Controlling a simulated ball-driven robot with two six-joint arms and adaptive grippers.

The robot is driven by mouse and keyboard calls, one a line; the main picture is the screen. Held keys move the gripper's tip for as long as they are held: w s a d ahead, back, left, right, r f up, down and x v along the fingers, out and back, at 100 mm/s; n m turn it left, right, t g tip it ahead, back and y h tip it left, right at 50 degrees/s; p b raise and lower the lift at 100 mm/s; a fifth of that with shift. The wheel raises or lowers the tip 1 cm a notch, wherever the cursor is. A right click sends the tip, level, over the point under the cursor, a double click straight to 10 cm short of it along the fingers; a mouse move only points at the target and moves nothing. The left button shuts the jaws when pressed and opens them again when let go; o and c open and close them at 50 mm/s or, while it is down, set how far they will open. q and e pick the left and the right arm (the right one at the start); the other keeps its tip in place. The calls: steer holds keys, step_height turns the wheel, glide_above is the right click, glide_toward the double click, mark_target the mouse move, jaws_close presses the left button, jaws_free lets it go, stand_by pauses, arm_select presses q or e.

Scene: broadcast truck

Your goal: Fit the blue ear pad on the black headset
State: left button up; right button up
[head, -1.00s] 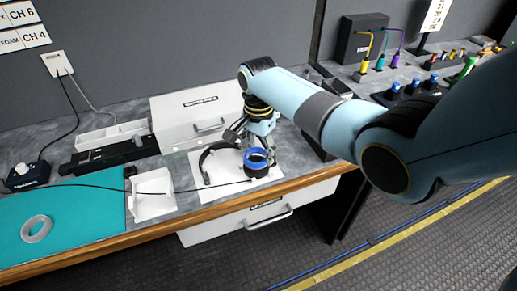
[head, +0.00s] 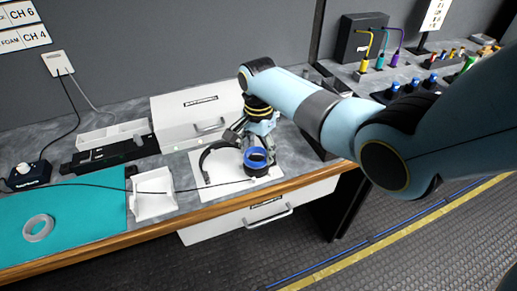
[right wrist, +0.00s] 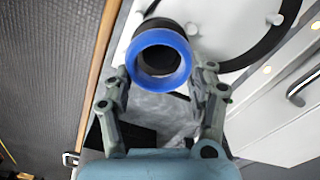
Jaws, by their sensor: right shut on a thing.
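The blue ear pad (head: 256,155) is a ring at my right gripper (head: 248,138). In the right wrist view the blue ring (right wrist: 160,52) sits between the fingertips of the right gripper (right wrist: 160,85), which is shut on it. A dark round cup shows through and behind the ring, lined up with it; whether the ring touches it I cannot tell. The black headset (head: 206,158) lies on a white sheet, its curved band to the left of the gripper. The band also shows in the right wrist view (right wrist: 270,45). My left gripper is not in view.
A white case (head: 195,115) stands behind the headset. A small white tray (head: 153,195), a teal mat (head: 90,215) with a grey tape roll (head: 38,228), and a thin black cable lie to the left. The wooden bench edge (head: 225,202) runs in front.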

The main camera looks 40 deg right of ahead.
steer(key=shift+p, duration=0.55)
stand_by(0.5)
steer(key=shift+f+b, duration=0.65)
steer(key=shift+f, duration=0.25)
steer(key=o, duration=0.9)
steer(key=shift+r, duration=0.1)
step_height(320, 180, up, 12)
stand_by(0.6)
